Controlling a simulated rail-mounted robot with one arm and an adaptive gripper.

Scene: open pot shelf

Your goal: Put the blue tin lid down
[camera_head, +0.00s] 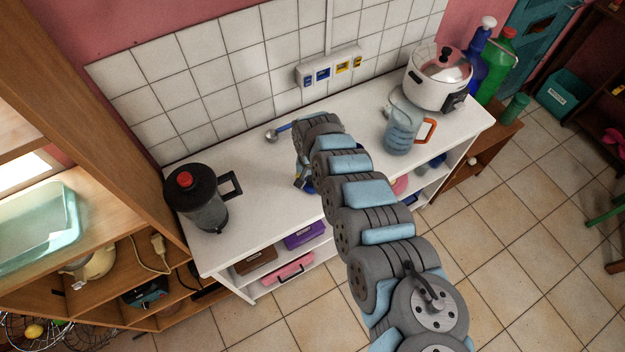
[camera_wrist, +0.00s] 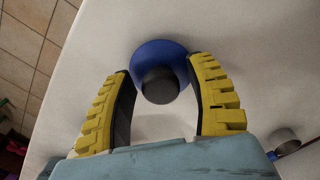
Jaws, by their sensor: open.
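The blue tin lid (camera_wrist: 150,50) is a round blue disc with a dark knob (camera_wrist: 160,86) facing my wrist camera. It appears to lie flat on the white counter (camera_wrist: 235,30), though its underside is hidden. My gripper (camera_wrist: 161,66) is open, its two yellow-and-black fingers spread on either side of the knob. The knob is between the fingers, with a gap visible on each side. In the head view my arm hides the lid and most of the gripper above the white counter (camera_head: 262,185).
A black press pot (camera_head: 203,200) stands at the counter's left. A ladle (camera_head: 273,135) lies near the back, also showing in the wrist view (camera_wrist: 285,138). A clear jug (camera_head: 401,128) and a white cooker (camera_head: 437,82) stand to the right. The counter between press pot and arm is clear.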

